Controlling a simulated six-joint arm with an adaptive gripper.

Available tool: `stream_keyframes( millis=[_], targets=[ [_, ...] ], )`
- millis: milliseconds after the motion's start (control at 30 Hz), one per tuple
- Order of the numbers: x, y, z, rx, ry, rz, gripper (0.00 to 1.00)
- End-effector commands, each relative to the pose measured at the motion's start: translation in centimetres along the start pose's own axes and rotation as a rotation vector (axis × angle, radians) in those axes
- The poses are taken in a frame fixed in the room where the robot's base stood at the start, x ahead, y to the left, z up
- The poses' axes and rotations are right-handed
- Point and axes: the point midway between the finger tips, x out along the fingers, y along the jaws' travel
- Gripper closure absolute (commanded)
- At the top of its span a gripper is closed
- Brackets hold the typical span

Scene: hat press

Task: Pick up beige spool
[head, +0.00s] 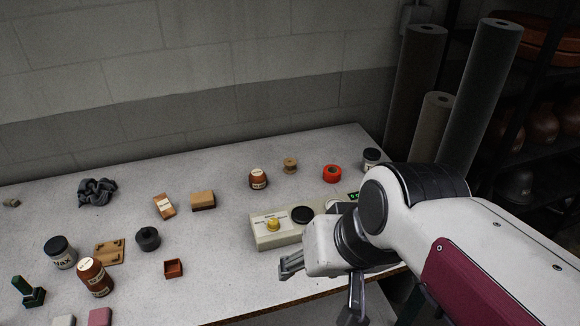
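The beige spool (290,165) stands upright near the back of the table, between a brown labelled jar (258,180) and a red-orange ring-shaped roll (332,174). It is small and shows in full. My gripper (319,294) is at the table's front edge, well in front of the spool and apart from it. Its two fingers are spread wide, with nothing seen between them.
A beige control box (268,243) with a yellow knob stands between my gripper and the spool. A dark jar (371,160) stands at the back right. The back wall borders the table.

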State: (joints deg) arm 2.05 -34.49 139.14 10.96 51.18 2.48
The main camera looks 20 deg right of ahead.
Motion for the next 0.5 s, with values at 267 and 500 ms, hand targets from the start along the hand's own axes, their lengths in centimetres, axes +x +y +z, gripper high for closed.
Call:
stream_keyframes(
  millis=[267, 500],
  targets=[
    [2.0, -3.1, -3.4, 0.225, -0.070, -0.123, 0.51],
    [3.8, -5.3, -6.9, 0.430, -0.124, -0.223, 0.51]
  ],
)
